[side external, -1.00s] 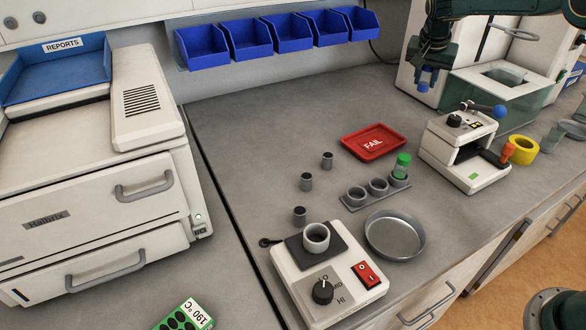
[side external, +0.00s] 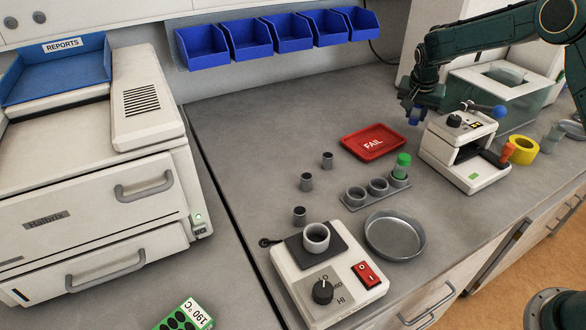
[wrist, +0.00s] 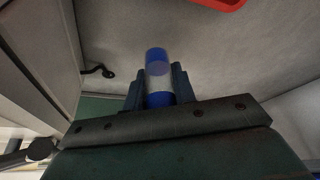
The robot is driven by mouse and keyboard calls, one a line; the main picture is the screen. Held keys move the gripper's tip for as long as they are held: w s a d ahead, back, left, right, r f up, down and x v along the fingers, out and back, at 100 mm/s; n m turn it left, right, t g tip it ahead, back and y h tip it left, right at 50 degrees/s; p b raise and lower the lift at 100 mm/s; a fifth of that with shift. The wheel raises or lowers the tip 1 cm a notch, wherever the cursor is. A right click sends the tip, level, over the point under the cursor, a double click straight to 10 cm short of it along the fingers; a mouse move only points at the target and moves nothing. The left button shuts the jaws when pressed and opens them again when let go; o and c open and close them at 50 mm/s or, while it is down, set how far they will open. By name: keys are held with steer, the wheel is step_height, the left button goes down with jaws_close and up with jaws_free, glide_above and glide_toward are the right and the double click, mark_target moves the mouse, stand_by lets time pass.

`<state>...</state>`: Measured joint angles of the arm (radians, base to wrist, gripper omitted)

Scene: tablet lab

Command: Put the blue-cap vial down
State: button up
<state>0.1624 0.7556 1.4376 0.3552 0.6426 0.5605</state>
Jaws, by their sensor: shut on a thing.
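The blue-cap vial (wrist: 158,70) is clear in the middle, with blue at both visible ends in the wrist view. My gripper (wrist: 157,88) is shut on it, with a dark finger on each side. In the side view my gripper (side external: 411,112) hangs low over the counter, beyond the red FAIL tray and left of the white device with the blue knob. The vial is hard to pick out there among the fingers. I cannot tell whether it touches the counter.
The red FAIL tray (side external: 374,142) lies in front of my gripper. The white device (side external: 465,150) stands close on the right. A rack (side external: 377,193) holds a green-capped vial (side external: 402,165).

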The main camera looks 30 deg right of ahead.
mark_target(417, 106)
steer(key=shift+f, duration=1.2)
steer(key=shift+f, duration=0.1)
steer(key=o, duration=1)
steer(key=v, duration=1)
steer(key=shift+v, duration=1.15)
